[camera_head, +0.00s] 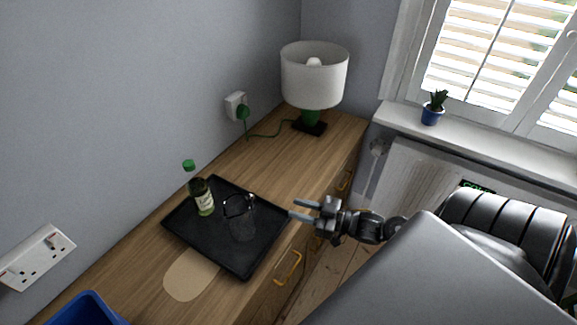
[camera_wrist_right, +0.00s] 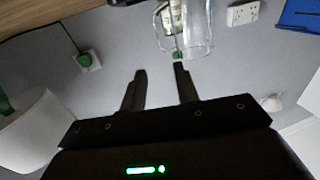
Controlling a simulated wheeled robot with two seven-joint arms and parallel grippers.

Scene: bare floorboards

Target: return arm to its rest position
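My right gripper (camera_head: 304,210) comes in from the right in the head view, at the right edge of the black tray (camera_head: 248,266). Its two fingers are apart with nothing between them; in the right wrist view the open fingers (camera_wrist_right: 159,78) also show empty. A clear glass (camera_head: 240,218) stands on the tray, to the left of the fingertips and apart from them. The glass also shows beyond the fingers in the wrist view (camera_wrist_right: 190,35). A green-capped bottle (camera_head: 203,197) stands on the tray behind the glass. My left gripper is not in view.
The tray lies on a wooden cabinet top (camera_head: 255,160) with drawers. A white-shaded lamp (camera_head: 314,78) stands at its far end, its green cord running to a wall socket. A blue container (camera_head: 85,309) is at the lower left. A potted plant (camera_head: 432,112) is on the windowsill.

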